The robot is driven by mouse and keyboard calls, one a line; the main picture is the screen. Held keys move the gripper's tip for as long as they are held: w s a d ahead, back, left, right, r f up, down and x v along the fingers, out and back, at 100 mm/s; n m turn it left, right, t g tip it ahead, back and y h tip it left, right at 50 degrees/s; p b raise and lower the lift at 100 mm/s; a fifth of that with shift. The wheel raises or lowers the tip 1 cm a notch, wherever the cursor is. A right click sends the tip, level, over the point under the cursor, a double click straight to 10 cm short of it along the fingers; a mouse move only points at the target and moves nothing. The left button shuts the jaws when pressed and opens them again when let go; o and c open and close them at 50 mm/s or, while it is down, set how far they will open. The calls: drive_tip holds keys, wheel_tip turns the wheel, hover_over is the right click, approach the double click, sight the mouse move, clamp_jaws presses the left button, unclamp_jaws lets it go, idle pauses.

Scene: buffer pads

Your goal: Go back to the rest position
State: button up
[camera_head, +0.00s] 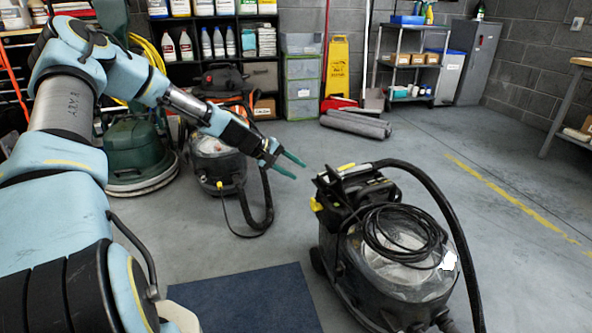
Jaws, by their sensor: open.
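My gripper (290,167) has two thin teal fingers. They are apart, with nothing visible between them. My arm reaches in from the left, and the gripper hangs in the air near the middle of the view. It appears just left of the black vacuum machine (340,240) and clear of it in the picture. The machine has a clear dome, a coiled black cable (405,238) on top and yellow parts on its left side.
A dark blue mat (245,303) lies on the floor in front. Another vacuum (215,162) and a green floor machine (140,150) stand behind my arm. Shelves, a yellow floor sign (337,68) and grey rolls (355,123) line the back. Floor at right is open.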

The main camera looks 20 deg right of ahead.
drive_tip(key=shift+s, duration=0.1)
drive_tip(key=s+a+r+m+y, duration=0.1)
drive_tip(key=s+a+r+y, duration=0.25)
drive_tip(key=s+a, duration=0.55)
drive_tip(key=s+a+r+t+y, duration=0.1)
drive_tip(key=s+a+r+y, duration=0.3)
drive_tip(key=a, duration=1)
drive_tip(key=s+a+r+m+y, duration=0.15)
drive_tip(key=s+a+r, duration=0.25)
drive_tip(key=s+a, duration=0.5)
wheel_tip(320, 180, up, 27)
drive_tip(key=w+a+p, duration=0.1)
drive_tip(key=a+p, duration=0.1)
drive_tip(key=p, duration=2.5)
drive_tip(key=shift+w+a+n+y, duration=0.15)
drive_tip(key=shift+w+n+y, duration=0.15)
drive_tip(key=shift+w+n, duration=0.15)
drive_tip(key=shift+s, duration=0.1)
